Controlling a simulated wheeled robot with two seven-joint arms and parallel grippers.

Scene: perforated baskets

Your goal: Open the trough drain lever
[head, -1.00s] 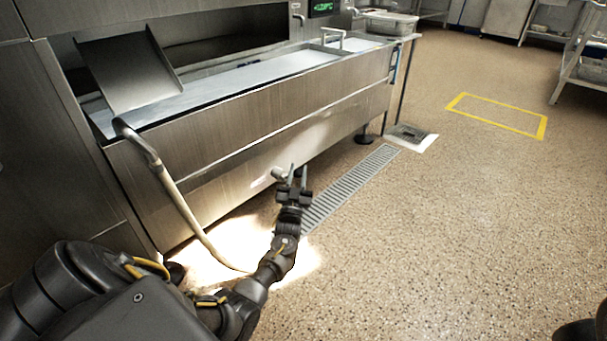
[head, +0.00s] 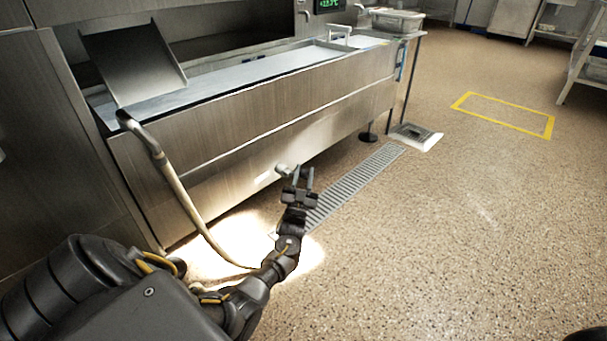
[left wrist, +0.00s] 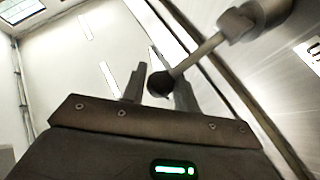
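The drain lever (left wrist: 200,54) has a round hub, a metal rod and a dark ball knob (left wrist: 160,84) at its end. In the head view only its pale hub (head: 282,169) shows clearly, low on the front of the steel trough (head: 255,120). My left gripper (head: 304,179) is right beside it. In the left wrist view my left gripper (left wrist: 160,88) has its fingers apart, with the knob appearing between them. The rod crosses in front of the right finger. I cannot tell whether either finger touches the knob. My right gripper is not in view.
A pale hose (head: 185,200) hangs from the trough's left end to the floor. A floor grate (head: 352,184) runs along the trough's right side. A perforated basket (head: 397,20) stands at the far end. The floor on the right is open, with a yellow marked rectangle (head: 505,114).

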